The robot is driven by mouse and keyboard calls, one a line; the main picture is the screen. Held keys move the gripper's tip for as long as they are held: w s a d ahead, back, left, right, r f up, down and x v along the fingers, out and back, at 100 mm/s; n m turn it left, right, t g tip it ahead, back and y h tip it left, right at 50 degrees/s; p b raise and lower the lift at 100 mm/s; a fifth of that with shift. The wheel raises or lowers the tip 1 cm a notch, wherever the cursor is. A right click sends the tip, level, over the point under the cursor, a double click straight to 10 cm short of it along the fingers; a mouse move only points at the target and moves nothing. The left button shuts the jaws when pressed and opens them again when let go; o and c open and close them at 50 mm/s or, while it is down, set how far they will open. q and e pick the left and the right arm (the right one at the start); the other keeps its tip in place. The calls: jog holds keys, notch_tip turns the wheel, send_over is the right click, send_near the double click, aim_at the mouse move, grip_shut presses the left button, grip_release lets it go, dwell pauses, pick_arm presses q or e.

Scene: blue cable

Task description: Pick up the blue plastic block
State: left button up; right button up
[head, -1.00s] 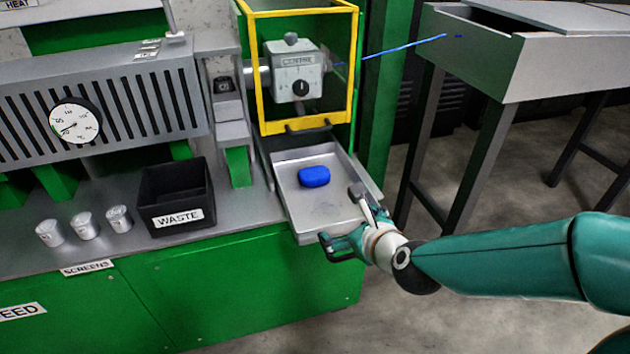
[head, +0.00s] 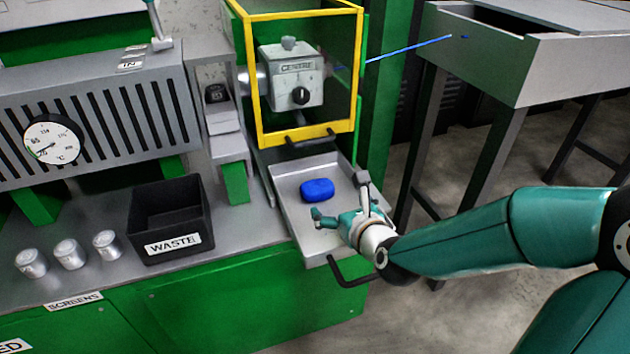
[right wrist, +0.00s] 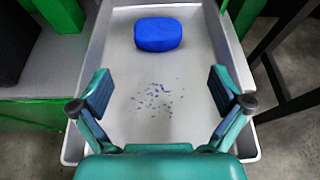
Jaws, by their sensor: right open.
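The blue plastic block (head: 317,190) lies in the shallow metal tray (head: 287,190) below the yellow-framed guard. It also shows in the right wrist view (right wrist: 158,34), near the far end of the tray (right wrist: 200,120). My right gripper (head: 341,202) is over the near part of the tray, just in front of the block. In the right wrist view its fingers (right wrist: 161,95) are spread wide with nothing between them. The block is beyond the fingertips and apart from them. My left gripper is not in view.
A black WASTE bin (head: 170,218) and several metal cups (head: 69,254) stand on the bench to the left. The yellow guard frame (head: 302,134) rises behind the tray. A grey trough on legs (head: 530,60) stands at the right. Blue specks lie on the tray floor.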

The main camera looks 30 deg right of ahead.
aim_at(322, 192)
jog(key=shift+w+p, duration=0.3)
jog(key=shift+p, duration=0.25)
jog(key=x, duration=0.5)
jog(key=shift+w+f+b, duration=0.25)
jog(key=shift+f+b, duration=0.1)
jog(key=shift+x, duration=2.95)
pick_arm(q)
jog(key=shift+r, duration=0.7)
pick_arm(e)
jog(key=shift+w+a+r, duration=0.1)
jog(key=shift+r, duration=0.1)
jog(key=c, duration=1.1)
jog(key=shift+r, duration=0.15)
